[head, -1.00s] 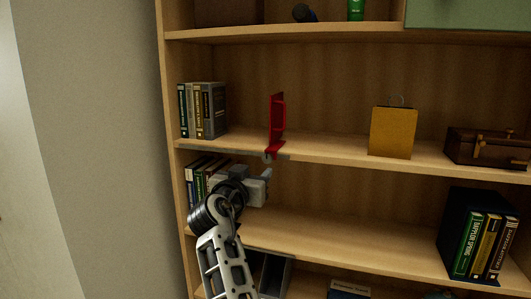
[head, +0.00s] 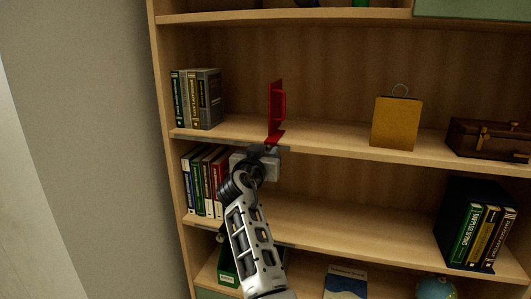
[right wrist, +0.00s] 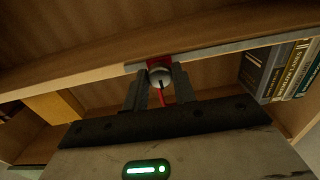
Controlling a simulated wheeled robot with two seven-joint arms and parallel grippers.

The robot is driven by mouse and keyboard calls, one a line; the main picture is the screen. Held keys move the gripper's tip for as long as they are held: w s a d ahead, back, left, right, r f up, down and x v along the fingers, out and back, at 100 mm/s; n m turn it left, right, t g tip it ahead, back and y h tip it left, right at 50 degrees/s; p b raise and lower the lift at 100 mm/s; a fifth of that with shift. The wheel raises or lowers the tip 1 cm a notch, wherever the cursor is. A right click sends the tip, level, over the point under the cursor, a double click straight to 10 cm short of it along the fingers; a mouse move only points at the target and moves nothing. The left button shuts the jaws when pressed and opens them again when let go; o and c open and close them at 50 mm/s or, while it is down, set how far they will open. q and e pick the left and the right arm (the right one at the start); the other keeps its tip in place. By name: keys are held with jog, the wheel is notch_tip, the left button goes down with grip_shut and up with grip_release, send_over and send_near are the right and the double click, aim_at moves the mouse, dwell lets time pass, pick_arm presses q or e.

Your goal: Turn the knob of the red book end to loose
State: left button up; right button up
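The red book end (head: 277,112) stands upright on the middle shelf in the head view, right of a row of books, its foot at the shelf's front edge. My right gripper (head: 268,150) is just below the book end at the shelf's front edge. In the right wrist view, the fingers of this gripper (right wrist: 160,86) stand apart, one on each side of the knob; no firm grip on it is visible. My left gripper is out of view.
Books (head: 196,98) stand at the left end of the middle shelf. A yellow board (head: 396,122) and a brown chest (head: 489,140) stand to the right. More books (head: 203,180) are on the shelf below, left of my right arm. The shelf edge (right wrist: 90,78) runs close by the fingers.

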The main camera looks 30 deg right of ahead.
jog(key=c, duration=0.3)
